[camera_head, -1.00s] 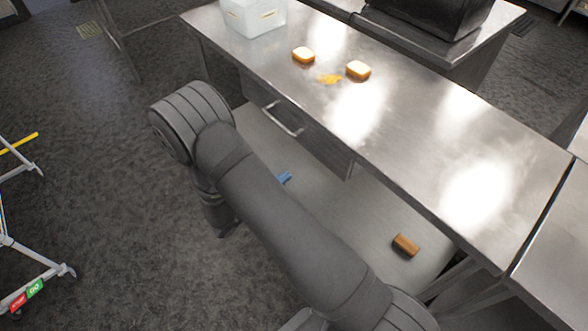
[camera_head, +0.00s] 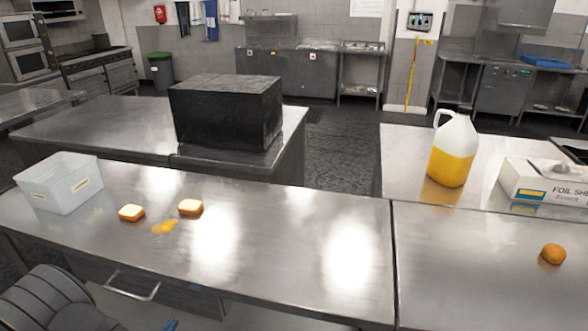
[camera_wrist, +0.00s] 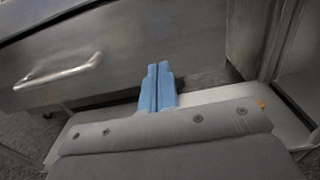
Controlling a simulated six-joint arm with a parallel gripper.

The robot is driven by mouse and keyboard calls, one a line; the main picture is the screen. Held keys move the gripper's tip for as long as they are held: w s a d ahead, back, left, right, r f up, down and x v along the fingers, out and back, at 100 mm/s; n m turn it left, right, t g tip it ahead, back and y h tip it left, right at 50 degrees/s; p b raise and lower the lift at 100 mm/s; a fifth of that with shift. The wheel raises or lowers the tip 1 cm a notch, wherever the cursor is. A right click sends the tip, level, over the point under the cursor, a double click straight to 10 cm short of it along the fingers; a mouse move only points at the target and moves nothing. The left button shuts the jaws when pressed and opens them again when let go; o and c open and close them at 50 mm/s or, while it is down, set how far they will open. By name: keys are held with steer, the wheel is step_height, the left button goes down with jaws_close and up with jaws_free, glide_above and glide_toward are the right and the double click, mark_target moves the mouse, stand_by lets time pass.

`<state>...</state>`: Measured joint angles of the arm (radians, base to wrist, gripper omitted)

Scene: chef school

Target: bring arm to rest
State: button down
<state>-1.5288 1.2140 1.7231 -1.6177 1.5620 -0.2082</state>
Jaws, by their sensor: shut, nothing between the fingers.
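My gripper (camera_wrist: 158,88) shows in the wrist view with its two blue fingers shut together and nothing between them. It points toward the grey metal front of a counter with a drawer handle (camera_wrist: 58,74) at the left. In the head view, part of my arm (camera_head: 50,300) shows at the lower left, in front of the near edge of the steel counter (camera_head: 290,260). A small bit of blue shows below the counter edge there, too little to tell its state.

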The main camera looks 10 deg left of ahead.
mark_target(187, 301)
steer(key=shift+w, duration=2.9)
